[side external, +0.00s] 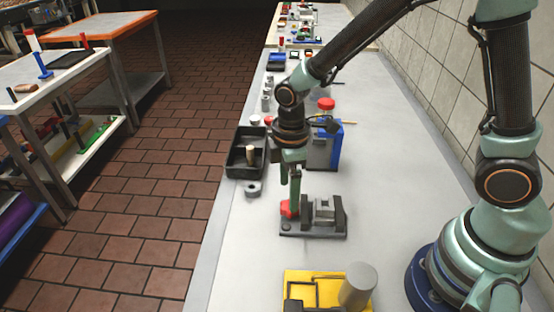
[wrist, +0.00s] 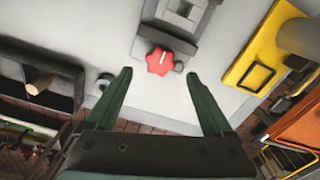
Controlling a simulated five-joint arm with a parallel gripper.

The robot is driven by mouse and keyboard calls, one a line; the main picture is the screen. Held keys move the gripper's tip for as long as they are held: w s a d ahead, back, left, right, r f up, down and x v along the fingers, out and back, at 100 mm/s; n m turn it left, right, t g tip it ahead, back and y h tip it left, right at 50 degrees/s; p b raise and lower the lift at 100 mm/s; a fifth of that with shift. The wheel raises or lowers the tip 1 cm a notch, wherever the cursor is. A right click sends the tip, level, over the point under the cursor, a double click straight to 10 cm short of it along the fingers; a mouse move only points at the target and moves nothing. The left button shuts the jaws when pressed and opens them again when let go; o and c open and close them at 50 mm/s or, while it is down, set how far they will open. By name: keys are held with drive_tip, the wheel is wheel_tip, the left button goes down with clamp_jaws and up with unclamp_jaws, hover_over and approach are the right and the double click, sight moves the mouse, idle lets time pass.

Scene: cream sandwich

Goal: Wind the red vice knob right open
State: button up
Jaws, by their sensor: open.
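The red knob (wrist: 160,61) sits at the near end of the grey vice (wrist: 182,20) in the wrist view, with a pale mark on its face. In the side view the knob (side external: 287,208) is at the left end of the vice (side external: 325,229), which stands on the bench. My gripper (wrist: 158,88) is open, its two dark green fingers spread wide. The knob shows beyond the fingertips, roughly centred between them. In the side view my gripper (side external: 291,208) points down close to the knob and partly hides it. I cannot tell whether they touch.
A black tray (side external: 233,168) holding a light wooden peg (side external: 250,155) lies behind and left of the vice. A blue and grey box (side external: 322,154) with a red-topped item stands behind. A yellow fixture (side external: 300,278) and grey cylinder (side external: 358,287) are in front. Bench right of the vice is clear.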

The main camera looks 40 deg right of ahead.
wheel_tip(320, 180, up, 8)
idle(0.5)
drive_tip(key=s+d+r+m+t, duration=0.5)
drive_tip(key=d+r+m, duration=0.4)
drive_tip(key=m, duration=0.3)
drive_tip(key=shift+s+d+r+t, duration=0.3)
drive_tip(key=shift+s+d, duration=0.15)
drive_tip(key=shift+d, duration=0.3)
